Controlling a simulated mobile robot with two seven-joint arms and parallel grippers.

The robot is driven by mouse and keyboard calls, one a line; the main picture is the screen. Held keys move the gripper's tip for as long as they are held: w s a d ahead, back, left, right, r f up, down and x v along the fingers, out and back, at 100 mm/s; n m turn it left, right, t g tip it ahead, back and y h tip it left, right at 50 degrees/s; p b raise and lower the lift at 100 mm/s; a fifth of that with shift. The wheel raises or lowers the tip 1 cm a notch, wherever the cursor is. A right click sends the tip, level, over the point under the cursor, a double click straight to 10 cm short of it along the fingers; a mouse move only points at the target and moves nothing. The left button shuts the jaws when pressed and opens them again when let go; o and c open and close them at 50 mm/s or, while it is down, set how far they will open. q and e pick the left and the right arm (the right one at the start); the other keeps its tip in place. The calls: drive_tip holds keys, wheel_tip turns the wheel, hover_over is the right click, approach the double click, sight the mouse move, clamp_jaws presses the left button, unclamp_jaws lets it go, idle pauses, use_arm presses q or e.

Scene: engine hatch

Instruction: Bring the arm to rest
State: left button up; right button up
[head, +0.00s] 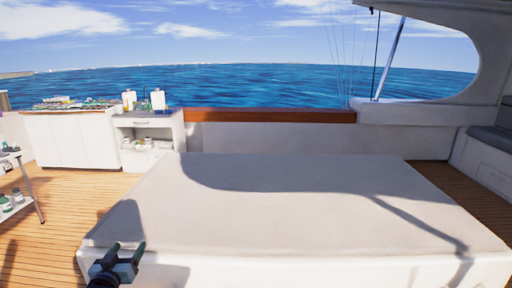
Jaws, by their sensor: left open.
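My left gripper (126,254) shows at the lower left of the head view. It is open with nothing between its two fingers. It stands in front of the near left edge of a large white engine hatch (290,205), which is closed and flat on top. I cannot tell whether the gripper touches the hatch. My right gripper is not in view.
White cabinets (70,140) with small items on top stand at the back left. A small shelf (14,185) with bottles is at the left edge. A bench (490,150) is at the right. Wooden deck (50,235) is clear left of the hatch.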

use_arm(q)
drive_tip(key=s+d+f+m+g, duration=0.2)
drive_tip(key=s+f, duration=0.3)
drive_tip(key=f, duration=0.2)
drive_tip(key=s+d+f+m+g, duration=0.2)
drive_tip(key=s+f+m, duration=0.1)
drive_tip(key=s+f, duration=0.4)
drive_tip(key=s+d+f+g, duration=0.1)
drive_tip(key=s+d+f, duration=0.2)
drive_tip(key=s, duration=0.8)
drive_tip(key=s+d+f+n+g+h, duration=0.1)
drive_tip(key=s+d+f, duration=0.3)
drive_tip(key=s, duration=0.8)
drive_tip(key=s+d+f+g+h, duration=0.1)
drive_tip(key=s+d, duration=0.4)
drive_tip(key=s, duration=0.6)
wheel_tip(320, 180, down, 2)
drive_tip(key=shift+s+d+f+n+g, duration=0.2)
drive_tip(key=shift+d+n+g, duration=0.15)
drive_tip(key=shift+g, duration=0.55)
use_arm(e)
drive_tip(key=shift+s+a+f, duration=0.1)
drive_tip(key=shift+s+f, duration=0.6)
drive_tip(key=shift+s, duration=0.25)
use_arm(q)
drive_tip(key=shift+w+d, duration=0.15)
